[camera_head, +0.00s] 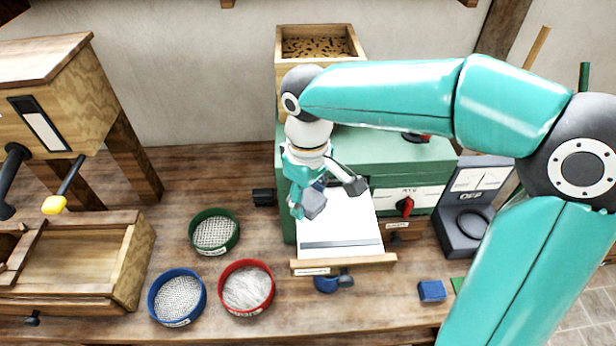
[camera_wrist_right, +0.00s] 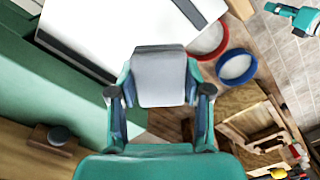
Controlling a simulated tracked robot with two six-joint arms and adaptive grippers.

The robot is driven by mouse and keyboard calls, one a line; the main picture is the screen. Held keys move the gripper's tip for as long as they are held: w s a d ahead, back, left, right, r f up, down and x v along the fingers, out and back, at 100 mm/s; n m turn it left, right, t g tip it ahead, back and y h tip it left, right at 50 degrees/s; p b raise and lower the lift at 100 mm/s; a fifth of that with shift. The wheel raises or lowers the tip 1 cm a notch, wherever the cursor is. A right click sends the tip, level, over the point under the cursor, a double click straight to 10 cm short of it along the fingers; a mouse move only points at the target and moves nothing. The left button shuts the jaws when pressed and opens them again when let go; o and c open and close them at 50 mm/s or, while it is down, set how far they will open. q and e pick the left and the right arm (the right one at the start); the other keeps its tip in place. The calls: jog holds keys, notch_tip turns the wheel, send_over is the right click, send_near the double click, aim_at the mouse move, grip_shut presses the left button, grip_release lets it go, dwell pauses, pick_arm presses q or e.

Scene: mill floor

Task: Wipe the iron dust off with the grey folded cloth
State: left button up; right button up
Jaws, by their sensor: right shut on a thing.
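My right gripper (camera_head: 333,200) is over the upper part of a pale plate (camera_head: 352,222) that juts from a green machine. In the right wrist view its fingers (camera_wrist_right: 160,94) are closed on a flat grey piece (camera_wrist_right: 160,75), which looks like the grey folded cloth. In the head view the cloth is hard to tell from the grey finger parts, and I cannot tell whether it touches the plate. A dark grey band (camera_head: 341,244) crosses the plate near its wooden front edge; I cannot tell if it is iron dust. A teal part, apparently my left gripper (camera_wrist_right: 303,19), shows in the right wrist view.
Green (camera_head: 214,232), blue (camera_head: 177,298) and red (camera_head: 247,288) round sieves stand left of the plate. A wooden trough (camera_head: 135,262) is farther left. A blue block (camera_head: 432,291) and a dark device marked OFF (camera_head: 470,215) are to the right.

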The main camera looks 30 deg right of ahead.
jog(key=shift+w+r+p, duration=0.1)
jog(key=shift+r+p, duration=0.25)
jog(key=shift+r, duration=1.5)
